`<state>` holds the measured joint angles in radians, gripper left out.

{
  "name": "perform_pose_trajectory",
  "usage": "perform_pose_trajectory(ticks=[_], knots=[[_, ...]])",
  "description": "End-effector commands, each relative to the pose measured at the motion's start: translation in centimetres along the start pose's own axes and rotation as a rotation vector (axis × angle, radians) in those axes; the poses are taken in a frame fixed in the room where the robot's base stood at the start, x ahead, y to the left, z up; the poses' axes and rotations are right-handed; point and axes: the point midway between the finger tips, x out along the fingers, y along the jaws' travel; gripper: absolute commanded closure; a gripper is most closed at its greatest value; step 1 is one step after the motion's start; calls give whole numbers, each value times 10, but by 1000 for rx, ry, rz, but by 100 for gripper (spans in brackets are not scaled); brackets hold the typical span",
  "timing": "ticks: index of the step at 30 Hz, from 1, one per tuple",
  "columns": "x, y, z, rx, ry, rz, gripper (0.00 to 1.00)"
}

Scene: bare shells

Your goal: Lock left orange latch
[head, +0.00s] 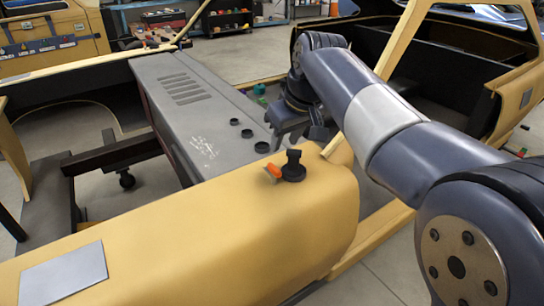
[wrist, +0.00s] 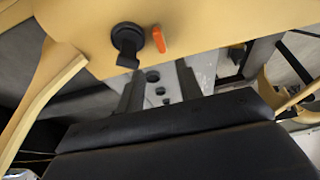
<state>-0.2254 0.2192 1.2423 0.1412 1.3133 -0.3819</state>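One orange latch (head: 273,170) shows, a small tab beside a black round mount (head: 293,168) on the yellow body panel (head: 220,225). In the wrist view the orange latch (wrist: 158,39) stands upright just right of the black mount (wrist: 127,42), near the top. My gripper (head: 303,132) is beyond the latch in the head view, over the right edge of the grey panel, and apart from the latch. In the wrist view my gripper (wrist: 159,88) has its two dark fingers spread, with nothing between them. No second orange latch is in view.
A grey vented panel (head: 195,90) with several black round holes lies behind the yellow panel. A flat grey plate (head: 63,275) lies on the yellow panel at the lower left. Another yellow shell (head: 515,85) stands at the right. Open floor (head: 385,262) shows at the lower right.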

Motion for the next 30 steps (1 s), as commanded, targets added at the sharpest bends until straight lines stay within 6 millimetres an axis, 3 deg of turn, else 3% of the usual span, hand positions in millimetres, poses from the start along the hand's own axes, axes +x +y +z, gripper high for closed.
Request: perform_pose_trajectory(ticks=[15,21,30], knots=[[88,-1,1,2,-3,-3,65],[101,-1,1,2,-1,-2,65],[102,-1,1,3,0,-2,68]])
